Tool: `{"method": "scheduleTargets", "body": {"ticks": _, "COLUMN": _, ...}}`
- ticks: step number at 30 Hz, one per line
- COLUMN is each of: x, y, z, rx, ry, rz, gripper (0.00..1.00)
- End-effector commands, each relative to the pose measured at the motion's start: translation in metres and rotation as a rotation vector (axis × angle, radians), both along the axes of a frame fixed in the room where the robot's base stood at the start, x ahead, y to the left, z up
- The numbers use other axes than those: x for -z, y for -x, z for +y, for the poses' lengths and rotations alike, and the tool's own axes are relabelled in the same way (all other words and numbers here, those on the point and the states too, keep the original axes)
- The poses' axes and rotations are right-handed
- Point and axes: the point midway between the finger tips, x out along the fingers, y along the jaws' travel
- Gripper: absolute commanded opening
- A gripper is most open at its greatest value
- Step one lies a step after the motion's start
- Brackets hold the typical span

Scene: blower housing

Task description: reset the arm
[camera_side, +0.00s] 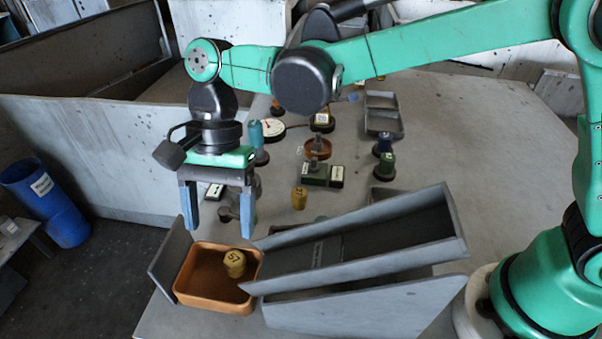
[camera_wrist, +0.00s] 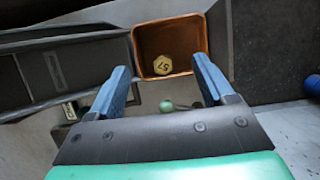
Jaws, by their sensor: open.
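My gripper (camera_side: 218,207) hangs from the green arm above the table, to the left of the middle in the side view. Its two blue fingers are apart with nothing between them. In the wrist view my gripper (camera_wrist: 165,82) also shows open and empty. Below it and toward the front, an orange tray (camera_side: 190,295) holds a yellow weight (camera_side: 234,263) marked 57. The tray (camera_wrist: 142,45) and the weight (camera_wrist: 162,65) show beyond the fingertips in the wrist view. My fingers touch neither of them.
A grey sloped chute (camera_side: 355,240) runs down to the tray, with an upright grey plate (camera_side: 170,255) beside it. Behind stand several small parts, a yellow piece (camera_side: 299,198), a dial gauge (camera_side: 272,129) and a grey bin (camera_side: 383,125). A blue barrel (camera_side: 45,205) stands off the table at left.

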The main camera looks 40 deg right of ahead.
Motion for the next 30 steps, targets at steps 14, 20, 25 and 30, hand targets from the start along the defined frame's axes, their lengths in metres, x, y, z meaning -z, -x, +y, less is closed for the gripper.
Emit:
{"method": "scheduleTargets", "body": {"ticks": 14, "x": -0.028, "y": -0.008, "z": -0.008, "rx": 0.000, "ry": 0.000, "rz": 0.000, "gripper": 0.75}}
{"method": "scheduleTargets", "body": {"ticks": 20, "x": -0.036, "y": -0.012, "z": -0.031, "rx": -0.031, "ry": -0.024, "rz": -0.096, "gripper": 0.75}}
{"method": "scheduleTargets", "body": {"ticks": 25, "x": -0.049, "y": -0.013, "z": -0.091, "rx": -0.147, "ry": -0.032, "rz": -0.355, "gripper": 0.75}}
{"method": "scheduleTargets", "body": {"ticks": 30, "x": -0.051, "y": -0.002, "z": -0.156, "rx": -0.321, "ry": 0.055, "rz": -0.634, "gripper": 0.75}}
